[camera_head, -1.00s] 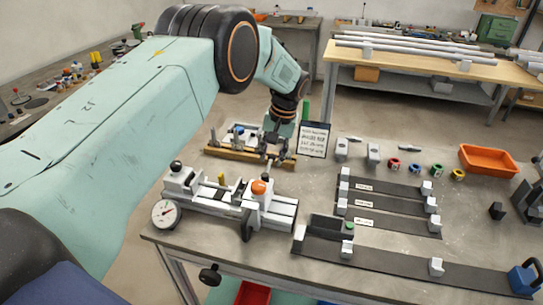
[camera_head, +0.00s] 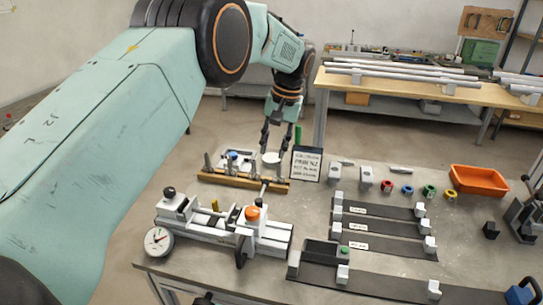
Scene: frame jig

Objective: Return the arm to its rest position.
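My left arm comes in from the left and reaches across the upper left of the head view. My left gripper (camera_head: 273,138) hangs fingers down above the far left part of the workbench (camera_head: 300,215), behind a wooden rack (camera_head: 240,180) with several upright pins. Its two dark fingers look apart, with nothing seen between them. A small white round thing (camera_head: 271,158) lies just below the fingertips. My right arm and gripper are not in view.
A grey clamping jig with a dial gauge (camera_head: 158,241) stands at the front left. A sign (camera_head: 307,164) stands near my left gripper. Dark rails (camera_head: 375,228), coloured rings (camera_head: 407,189) and an orange bin (camera_head: 478,180) occupy the right. A pipe table (camera_head: 400,82) stands behind.

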